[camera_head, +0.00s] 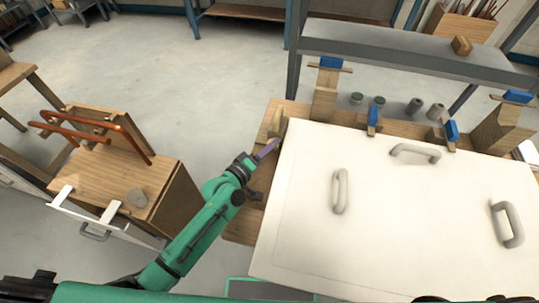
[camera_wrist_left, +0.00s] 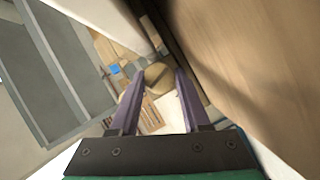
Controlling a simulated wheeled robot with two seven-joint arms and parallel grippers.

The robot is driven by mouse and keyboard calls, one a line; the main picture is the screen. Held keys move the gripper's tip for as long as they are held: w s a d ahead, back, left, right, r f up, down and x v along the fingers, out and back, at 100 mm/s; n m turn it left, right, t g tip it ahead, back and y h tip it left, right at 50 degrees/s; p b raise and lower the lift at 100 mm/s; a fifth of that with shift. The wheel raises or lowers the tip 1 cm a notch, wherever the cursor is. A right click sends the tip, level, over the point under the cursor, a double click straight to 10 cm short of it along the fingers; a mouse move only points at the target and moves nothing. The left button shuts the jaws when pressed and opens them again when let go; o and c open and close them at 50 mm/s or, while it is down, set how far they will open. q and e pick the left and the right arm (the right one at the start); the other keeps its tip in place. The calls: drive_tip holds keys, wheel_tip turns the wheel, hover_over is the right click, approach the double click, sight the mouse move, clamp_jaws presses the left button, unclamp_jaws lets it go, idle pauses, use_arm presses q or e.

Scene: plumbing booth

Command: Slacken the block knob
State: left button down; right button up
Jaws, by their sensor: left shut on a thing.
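My left gripper (camera_head: 272,145) reaches in from the left to the left edge of the big white panel. Its purple fingers are shut on the block knob (camera_wrist_left: 157,74), a round tan wooden piece that shows between the fingertips in the left wrist view. In the head view a wooden block (camera_head: 275,121) stands just beyond the fingertips, at the panel's far left corner. The knob is too small to make out clearly there. My right gripper is not in view.
The white panel (camera_head: 400,235) with grey handles lies on the wooden bench (camera_head: 244,229). Blue-topped wooden clamps (camera_head: 326,92) and a grey shelf (camera_head: 400,47) stand along its far side. A wooden cabinet (camera_head: 170,180) with copper pipes (camera_head: 75,133) stands left. Floor between cabinet and bench is clear.

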use_arm(q)
drive_tip(key=shift+f+n+h+b, duration=0.3)
drive_tip(key=shift+f+n+b, duration=0.1)
drive_tip(key=shift+f+b, duration=0.2)
drive_tip(key=shift+r+n+t+b, duration=0.3)
drive_tip(key=shift+r+n+b, duration=0.1)
drive_tip(key=shift+n, duration=0.1)
drive_tip(key=shift+r, duration=0.15)
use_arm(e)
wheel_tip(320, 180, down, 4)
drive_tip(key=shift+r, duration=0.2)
use_arm(q)
drive_tip(key=shift+c, duration=1.8)
unclamp_jaws()
